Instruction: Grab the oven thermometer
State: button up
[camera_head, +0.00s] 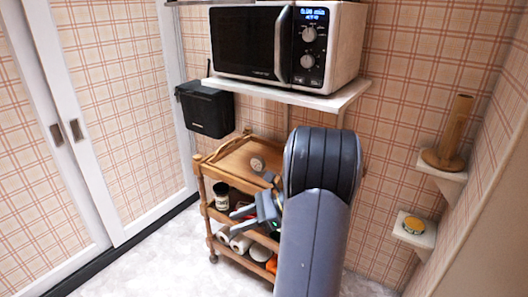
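A small round dial-like object, which looks like the oven thermometer (258,163), stands on the top shelf of the wooden cart (233,161). Its face is pale, and its markings are too small to read. My gripper (238,220) is in front of the cart, lower than the top shelf and below the thermometer in the picture. Its fingers look spread apart with nothing between them. My arm hides the right side of the cart.
A dark jar (221,196) and white rolls (241,243) are on the cart's lower shelves. A wall shelf (290,95) with a microwave (285,45) overhangs the cart. A black box (206,109) hangs at left. Small wall shelves are at right. Floor at left is clear.

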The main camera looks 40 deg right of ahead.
aim_at(257, 163)
jog(key=i+z, duration=0.45)
jog(key=i+j+z, duration=0.15)
jog(key=i+z, duration=0.3)
jog(key=i+j+z, duration=0.25)
jog(key=i+z, duration=0.2)
